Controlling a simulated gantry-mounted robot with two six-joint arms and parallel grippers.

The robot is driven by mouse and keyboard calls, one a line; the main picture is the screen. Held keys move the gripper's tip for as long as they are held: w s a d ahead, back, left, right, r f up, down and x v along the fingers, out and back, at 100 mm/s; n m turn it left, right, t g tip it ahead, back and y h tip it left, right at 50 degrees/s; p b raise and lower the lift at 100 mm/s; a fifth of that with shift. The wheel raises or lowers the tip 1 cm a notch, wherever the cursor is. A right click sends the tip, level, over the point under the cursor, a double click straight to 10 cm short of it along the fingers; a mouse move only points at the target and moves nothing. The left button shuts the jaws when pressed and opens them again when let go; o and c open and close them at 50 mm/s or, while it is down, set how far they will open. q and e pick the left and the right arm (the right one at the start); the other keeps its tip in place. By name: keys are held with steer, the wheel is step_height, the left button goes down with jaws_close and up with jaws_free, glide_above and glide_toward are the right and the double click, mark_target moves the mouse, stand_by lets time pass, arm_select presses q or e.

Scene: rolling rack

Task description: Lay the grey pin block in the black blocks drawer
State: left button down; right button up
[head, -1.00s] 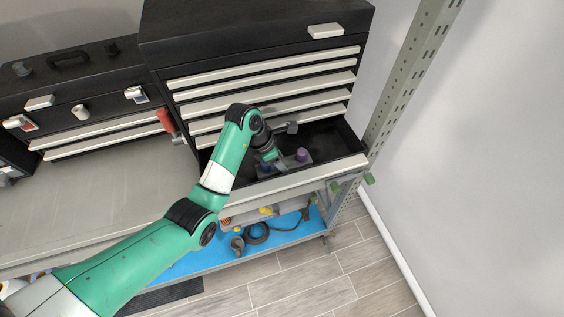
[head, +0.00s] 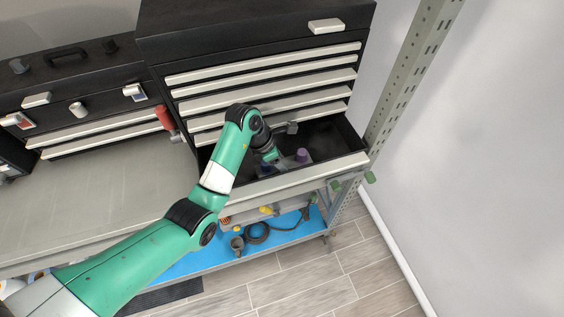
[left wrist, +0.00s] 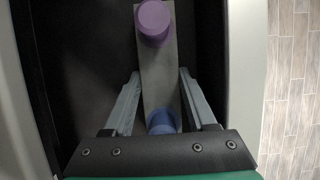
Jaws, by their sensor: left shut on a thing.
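The grey pin block (left wrist: 158,60) is a long grey bar with a purple pin at its far end and a blue pin near my gripper. My left gripper (left wrist: 160,92) has its fingers on both sides of the bar and is shut on it. In the head view the block (head: 287,165) and gripper (head: 272,160) are inside the open black blocks drawer (head: 328,136), near its front. I cannot tell whether the block touches the drawer floor. My wrist hides part of the block. My right gripper is not in view.
The drawer's light front edge (head: 300,178) lies just in front of the block. Shut drawers (head: 265,85) rise behind it. A perforated upright post (head: 400,85) stands to the right. A blue lower shelf (head: 205,262) holds loose parts. The drawer's back right is clear.

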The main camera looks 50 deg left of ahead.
arm_select(q)
steer(key=shift+c, duration=0.6)
jaws_free()
steer(key=shift+f, duration=0.1)
steer(key=v, duration=0.6)
steer(key=shift+a+r, duration=0.1)
steer(key=shift+r, duration=0.1)
steer(key=p+v, duration=0.4)
steer(key=p, duration=0.2)
steer(key=shift+r, duration=0.4)
steer(key=shift+s+a+r+p, duration=0.1)
steer(key=shift+s+r+p, duration=0.2)
steer(key=shift+p, duration=0.4)
steer(key=shift+f, duration=0.1)
